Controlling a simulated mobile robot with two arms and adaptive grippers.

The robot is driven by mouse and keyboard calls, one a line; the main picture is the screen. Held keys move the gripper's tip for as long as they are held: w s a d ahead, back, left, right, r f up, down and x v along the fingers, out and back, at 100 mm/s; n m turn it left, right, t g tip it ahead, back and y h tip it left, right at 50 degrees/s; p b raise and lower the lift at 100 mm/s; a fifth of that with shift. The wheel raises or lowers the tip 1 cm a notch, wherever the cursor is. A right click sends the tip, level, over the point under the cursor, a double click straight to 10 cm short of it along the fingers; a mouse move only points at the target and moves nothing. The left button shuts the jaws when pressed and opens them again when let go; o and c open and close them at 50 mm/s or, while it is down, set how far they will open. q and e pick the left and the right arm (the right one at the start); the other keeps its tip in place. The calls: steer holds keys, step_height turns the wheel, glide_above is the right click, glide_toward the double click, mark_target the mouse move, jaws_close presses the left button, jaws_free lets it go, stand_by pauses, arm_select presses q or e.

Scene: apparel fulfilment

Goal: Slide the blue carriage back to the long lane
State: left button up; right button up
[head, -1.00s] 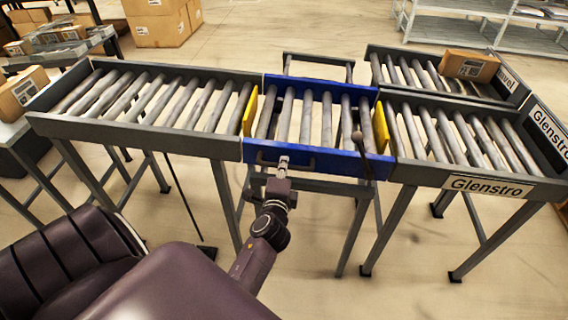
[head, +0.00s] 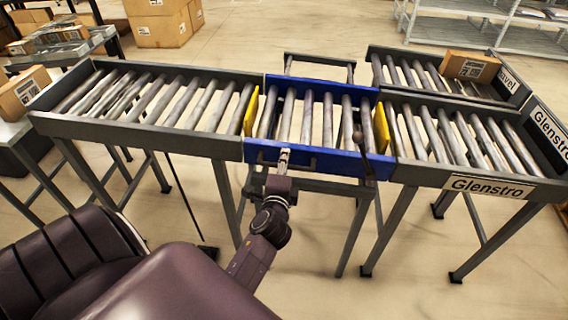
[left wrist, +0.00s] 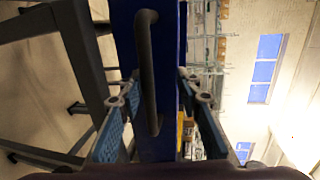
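The blue carriage (head: 338,163) holds a short set of rollers and stands in line between the long lane (head: 190,145) on its left and the Glenstro lane (head: 420,172) on its right. Its dark front handle (left wrist: 149,75) shows upright in the left wrist view. My left gripper (head: 284,154) is at the carriage's front panel by the handle. In the left wrist view (left wrist: 162,92) its fingers are apart, one on each side of the handle, with gaps visible. No load shows on the carriage rollers. My right gripper is out of view.
Yellow plates (head: 251,110) stand at the lane ends beside the carriage. A second right lane (head: 402,72) lies farther back and holds a cardboard box (head: 470,67). A dark knobbed lever (head: 360,142) rises at the carriage's front right. Another box (head: 22,92) sits at far left.

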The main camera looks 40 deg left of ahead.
arm_select(q)
steer(key=o, duration=1)
steer(key=r, duration=0.2)
steer(key=w+r, duration=0.1)
steer(key=r, duration=0.4)
steer(key=shift+w+a+r, duration=0.15)
steer(key=shift+a+r, duration=0.15)
steer(key=shift+a, duration=0.1)
steer(key=shift+c, duration=0.2)
steer(key=shift+o, duration=0.9)
steer(key=shift+r, duration=0.35)
steer(key=f, duration=0.1)
steer(key=s+f, duration=0.1)
steer(key=shift+s+d+f, duration=0.1)
steer(key=shift+d+f, duration=0.05)
steer(key=shift+f, duration=0.15)
steer(key=c, duration=0.4)
steer(key=shift+s+d+r+p, duration=0.15)
steer(key=shift+s+d+p, duration=0.05)
steer(key=shift+s+p, duration=0.1)
steer(key=shift+c, duration=0.2)
steer(key=shift+v, duration=0.95)
steer(key=c, duration=0.7)
steer(key=f+p+v, duration=0.1)
steer(key=v, duration=0.5)
steer(key=shift+s+d+g+p, duration=0.25)
steer(key=shift+s+g+p, duration=0.1)
steer(key=shift+s, duration=0.1)
